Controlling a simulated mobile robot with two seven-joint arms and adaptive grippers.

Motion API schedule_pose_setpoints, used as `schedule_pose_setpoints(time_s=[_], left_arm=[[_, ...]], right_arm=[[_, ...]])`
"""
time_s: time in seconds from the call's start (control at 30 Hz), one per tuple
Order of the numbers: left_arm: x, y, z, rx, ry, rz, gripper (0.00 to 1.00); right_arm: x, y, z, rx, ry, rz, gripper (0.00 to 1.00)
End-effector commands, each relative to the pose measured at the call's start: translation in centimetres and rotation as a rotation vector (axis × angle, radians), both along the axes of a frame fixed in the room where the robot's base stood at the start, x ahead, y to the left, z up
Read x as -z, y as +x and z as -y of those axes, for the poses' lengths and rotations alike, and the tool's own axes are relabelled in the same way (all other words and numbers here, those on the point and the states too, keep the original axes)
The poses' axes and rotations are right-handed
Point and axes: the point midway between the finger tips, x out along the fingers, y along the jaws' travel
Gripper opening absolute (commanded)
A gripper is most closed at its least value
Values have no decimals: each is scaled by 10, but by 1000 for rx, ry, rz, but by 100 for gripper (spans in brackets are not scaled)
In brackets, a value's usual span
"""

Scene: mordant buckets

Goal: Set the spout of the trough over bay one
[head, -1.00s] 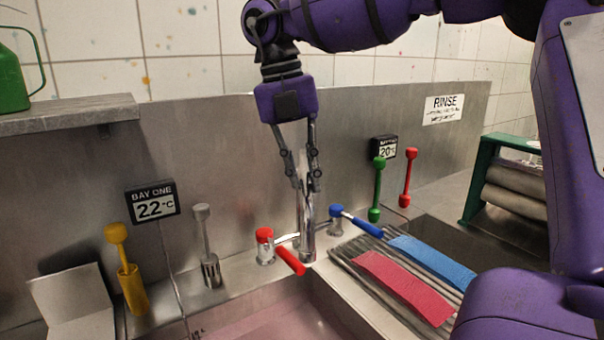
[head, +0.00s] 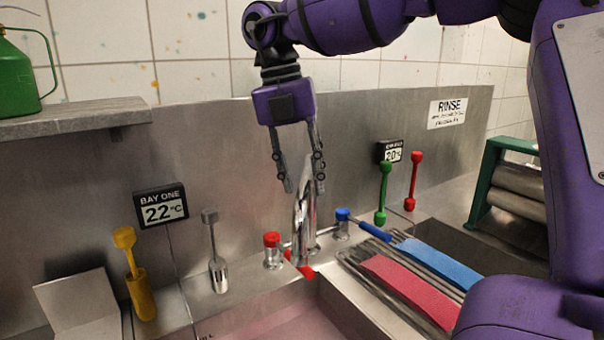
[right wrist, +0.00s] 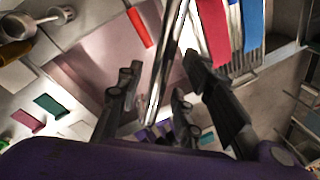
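The chrome spout (head: 304,205) rises between a red-capped tap (head: 272,250) and a blue-capped tap (head: 342,224) at the back of the trough. Its lower front part overlaps the red lever. My right gripper (head: 305,188) is open above it, fingers apart on either side of the spout's upper part; I cannot tell whether either touches. In the right wrist view the spout (right wrist: 168,65) runs between the open fingers, against pinkish liquid. Bay one (head: 275,325), holding that liquid, is at the bottom, near the BAY ONE sign (head: 162,206). My left gripper is out of view.
A ribbed rack (head: 370,282) with red and blue cloths lies right of the spout. Yellow (head: 140,290) and grey (head: 216,260) tools stand left; green (head: 383,195) and red (head: 413,182) ones stand right. A steel backsplash (head: 240,150) runs behind.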

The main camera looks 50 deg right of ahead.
Motion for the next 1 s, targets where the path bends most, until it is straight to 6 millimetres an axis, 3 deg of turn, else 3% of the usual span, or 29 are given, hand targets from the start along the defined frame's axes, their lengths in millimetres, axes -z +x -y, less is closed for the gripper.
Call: schedule_pose_setpoints(time_s=[0.37,0.8,1.0], left_arm=[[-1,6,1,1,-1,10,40],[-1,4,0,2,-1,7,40],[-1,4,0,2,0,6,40]], right_arm=[[-8,2,-1,2,-1,2,36],[-92,15,-11,1,1,2,36],[-113,18,-14,0,1,1,36]])
